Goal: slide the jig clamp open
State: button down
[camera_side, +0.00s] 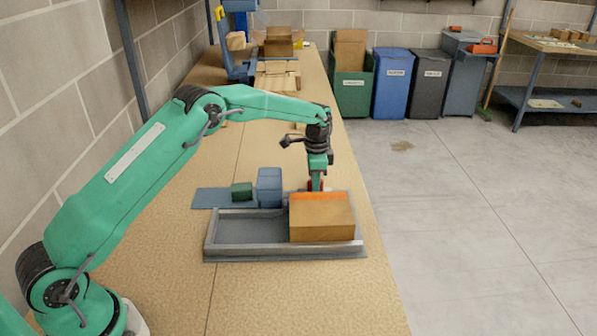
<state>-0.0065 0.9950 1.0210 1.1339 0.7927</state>
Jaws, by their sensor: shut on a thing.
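The jig clamp (225,254) is a low grey frame lying flat on the bench, with a raised rim and an open floor at its left. A brown block (322,222) fills its right half. An orange strip (335,196) runs along the block's far edge, with a small red-orange part standing up from it. My gripper (316,184) points down at the far side of the clamp, shut on that upright part. The fingertips are small and partly hidden here, so the exact contact is hard to see.
A blue block (269,188) and a green block (241,192) stand on a blue plate (208,198) behind the frame's left half. Stacked wooden pieces (277,75) lie far back. The bench's right edge runs close to the frame. The bench in front is clear.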

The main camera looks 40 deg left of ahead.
jog(key=shift+w+a, duration=0.2)
jog(key=shift+w, duration=0.05)
jog(key=c, duration=1.4)
grip_release()
jog(key=shift+o, duration=0.2)
jog(key=shift+s, duration=0.1)
jog(key=shift+r, duration=3.95)
